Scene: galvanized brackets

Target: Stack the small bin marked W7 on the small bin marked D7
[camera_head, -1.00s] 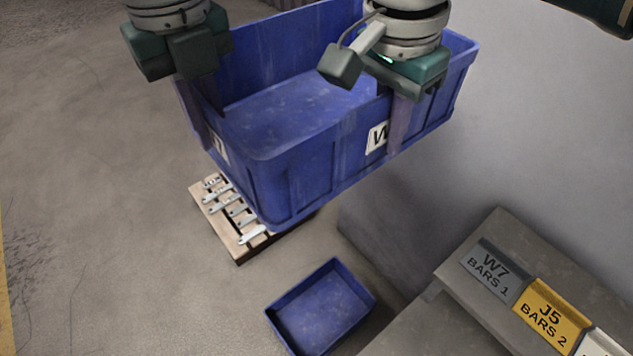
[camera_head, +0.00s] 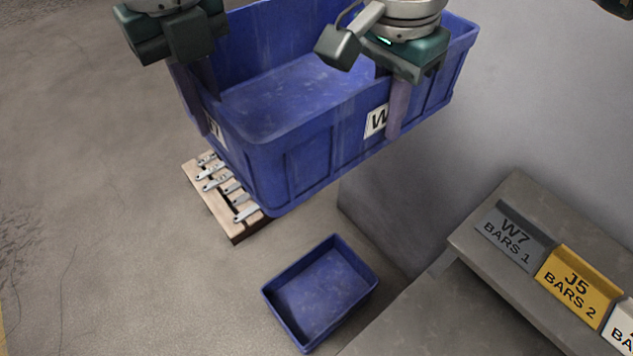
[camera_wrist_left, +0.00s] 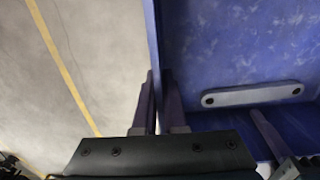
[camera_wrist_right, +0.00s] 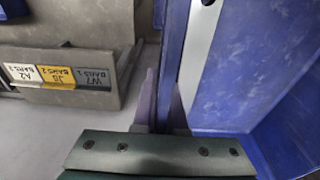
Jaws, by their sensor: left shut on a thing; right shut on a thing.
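A blue bin (camera_head: 300,165) with a white label starting with W is held in the air, roughly level. The rest of its label is hidden by a finger. A second label on its left end is cut off by a finger. My left gripper (camera_head: 200,98) is shut on its left end wall; the wall shows between the fingers in the left wrist view (camera_wrist_left: 157,78). My right gripper (camera_head: 392,105) is shut on its near long wall; it also shows in the right wrist view (camera_wrist_right: 165,85). I see no bin with a readable D7 mark.
A wooden pallet (camera_head: 237,229) with several galvanized brackets (camera_head: 217,183) lies on the floor, partly hidden under the held bin. A small empty blue bin (camera_head: 320,293) stands on the floor. At right, a grey ledge (camera_head: 490,222) carries signs, including W7 BARS 1 (camera_head: 513,238). Floor at left is clear.

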